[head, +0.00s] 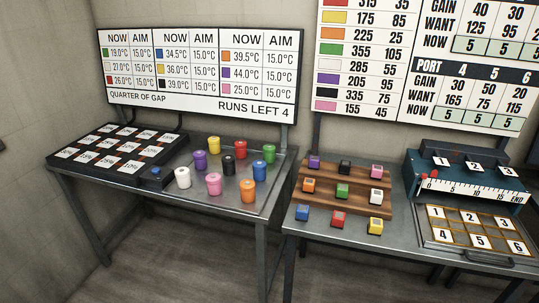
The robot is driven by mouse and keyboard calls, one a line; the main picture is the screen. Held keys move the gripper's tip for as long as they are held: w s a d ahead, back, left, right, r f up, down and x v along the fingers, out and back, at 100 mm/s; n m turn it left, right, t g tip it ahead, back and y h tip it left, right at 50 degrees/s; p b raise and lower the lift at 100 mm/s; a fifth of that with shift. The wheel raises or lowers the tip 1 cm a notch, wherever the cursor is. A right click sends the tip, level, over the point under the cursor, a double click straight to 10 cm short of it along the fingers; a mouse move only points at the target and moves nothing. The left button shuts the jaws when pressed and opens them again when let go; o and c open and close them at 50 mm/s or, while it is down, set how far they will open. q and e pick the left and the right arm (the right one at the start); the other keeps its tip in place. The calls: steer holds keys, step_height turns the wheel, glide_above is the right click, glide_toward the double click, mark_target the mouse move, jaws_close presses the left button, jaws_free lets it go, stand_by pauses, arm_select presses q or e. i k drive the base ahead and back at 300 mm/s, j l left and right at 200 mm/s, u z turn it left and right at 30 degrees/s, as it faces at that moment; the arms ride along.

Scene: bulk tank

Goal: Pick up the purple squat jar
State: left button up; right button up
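The purple squat jar (200,160) stands upright on the tray (274,178) on the left table. It is at the left of the group of jars, behind the white jar (182,178) and left of the black jar (228,165). The yellow jar (214,146) is behind it to the right. Neither of my grippers is in view.
The pink (213,184), orange (247,190), blue (247,170), red (239,150) and green (269,153) jars share the tray. A black panel (150,176) borders its left. The right table has a stepped wooden rack (377,209) with small coloured blocks, including a purple one (314,162).

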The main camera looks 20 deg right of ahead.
mark_target(200, 157)
steer(key=i+j+u, duration=0.15)
steer(key=i, duration=0.65)
steer(key=i+j+u, duration=0.2)
steer(key=i, duration=0.6)
